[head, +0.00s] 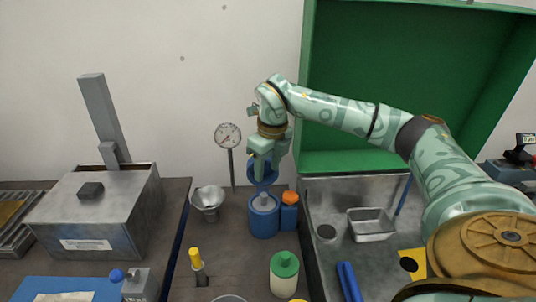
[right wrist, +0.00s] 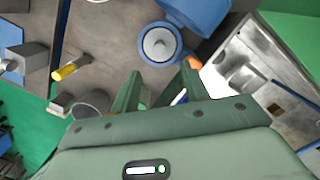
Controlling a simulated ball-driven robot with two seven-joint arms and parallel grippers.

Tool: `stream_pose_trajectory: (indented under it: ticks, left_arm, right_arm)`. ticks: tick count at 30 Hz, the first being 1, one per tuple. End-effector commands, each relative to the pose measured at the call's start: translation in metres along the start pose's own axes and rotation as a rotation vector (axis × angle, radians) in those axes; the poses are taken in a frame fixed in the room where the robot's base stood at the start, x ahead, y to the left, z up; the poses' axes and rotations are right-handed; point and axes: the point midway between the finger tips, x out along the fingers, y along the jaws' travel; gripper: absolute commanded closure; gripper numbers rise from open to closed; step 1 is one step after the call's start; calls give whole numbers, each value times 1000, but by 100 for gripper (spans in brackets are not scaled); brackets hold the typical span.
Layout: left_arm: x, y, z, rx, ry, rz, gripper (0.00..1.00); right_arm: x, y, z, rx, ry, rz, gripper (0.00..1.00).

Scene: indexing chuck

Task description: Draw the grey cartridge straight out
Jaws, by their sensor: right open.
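The grey cartridge (head: 266,200) stands upright in the middle of the blue chuck (head: 264,222); only its upper end shows. In the right wrist view the cartridge (right wrist: 160,45) is a round grey top inside the blue ring (right wrist: 147,58). My right gripper (head: 262,177) is above the chuck, in front of a blue upper part (head: 266,185). In the right wrist view its two fingers (right wrist: 160,79) are apart with nothing between them, and the cartridge appears beyond their tips. I cannot tell the exact gap. My left gripper is not in view.
A blue block with an orange knob (head: 289,197) adjoins the chuck on the right. A metal funnel (head: 208,200) and a dial gauge (head: 228,136) stand to the left. A green-capped bottle (head: 284,274) and a yellow-topped tool (head: 197,262) are in front. A metal tray (head: 371,225) lies right.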

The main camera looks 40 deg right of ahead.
Motion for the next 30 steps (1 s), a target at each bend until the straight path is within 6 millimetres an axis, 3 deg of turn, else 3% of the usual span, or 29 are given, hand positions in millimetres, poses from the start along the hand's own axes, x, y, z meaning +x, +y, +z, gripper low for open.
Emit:
stream_pose_trajectory:
  ticks: [1,6,12,25,26,30]
  left_arm:
    - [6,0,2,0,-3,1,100]
    - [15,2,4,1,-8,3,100]
    - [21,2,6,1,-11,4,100]
    - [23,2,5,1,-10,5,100]
    - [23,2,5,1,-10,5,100]
    - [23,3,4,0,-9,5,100]
  right_arm:
    - [17,1,-1,0,6,2,55]
    - [54,1,-1,0,5,2,55]
    - [84,1,0,-1,3,2,55]
    - [94,1,0,0,-1,2,55]
    - [94,1,0,-1,-1,2,60]
    - [94,1,0,-1,-1,2,99]
